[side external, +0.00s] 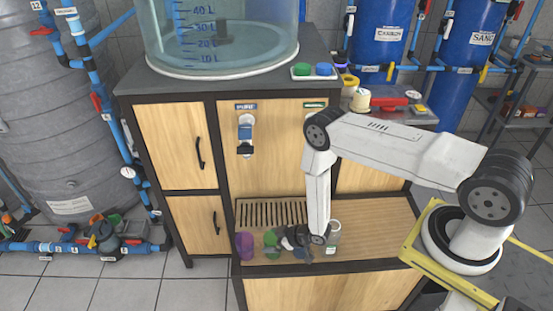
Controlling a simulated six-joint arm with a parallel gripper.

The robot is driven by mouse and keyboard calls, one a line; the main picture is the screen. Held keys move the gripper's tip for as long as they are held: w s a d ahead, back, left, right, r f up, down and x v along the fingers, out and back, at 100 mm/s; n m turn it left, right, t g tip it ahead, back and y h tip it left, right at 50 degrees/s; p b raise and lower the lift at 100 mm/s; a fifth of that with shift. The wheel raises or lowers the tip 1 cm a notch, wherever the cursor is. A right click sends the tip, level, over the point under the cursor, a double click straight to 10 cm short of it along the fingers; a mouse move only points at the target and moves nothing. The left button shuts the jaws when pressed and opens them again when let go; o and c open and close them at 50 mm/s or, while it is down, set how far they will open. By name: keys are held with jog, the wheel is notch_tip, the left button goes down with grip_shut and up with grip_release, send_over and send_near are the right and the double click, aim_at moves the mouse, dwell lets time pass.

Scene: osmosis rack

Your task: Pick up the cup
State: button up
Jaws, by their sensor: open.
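Several small cups stand in a row along the front of the wooden shelf. A purple cup (244,247) is at the left end, with a green cup (270,242) to its right. A clear or whitish cup (334,236) is at the right end, partly behind my wrist. A small bluish thing (302,256) shows just below my gripper, mostly hidden. My gripper (284,240) is low over the shelf, pointing left, with its tips close beside the green cup. It is open. I cannot tell whether its fingers touch or surround the green cup.
A slatted drain grate (272,214) lies behind the cups. The shelf's right part (378,222) is bare. A dispenser tap (246,140) is on the cabinet front above. A large clear tank (222,40) stands on top. Cabinet doors with black handles are at left.

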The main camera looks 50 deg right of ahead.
dwell(0.5)
jog(key=c, duration=0.9)
jog(key=shift+r, duration=0.2)
jog(key=shift+r, duration=0.85)
jog(key=s+r, duration=0.3)
jog(key=s, duration=0.1)
jog(key=s+r, duration=0.4)
jog(key=s, duration=0.1)
jog(key=s+d+r, duration=0.1)
jog(key=s+r, duration=0.3)
jog(key=s, duration=0.1)
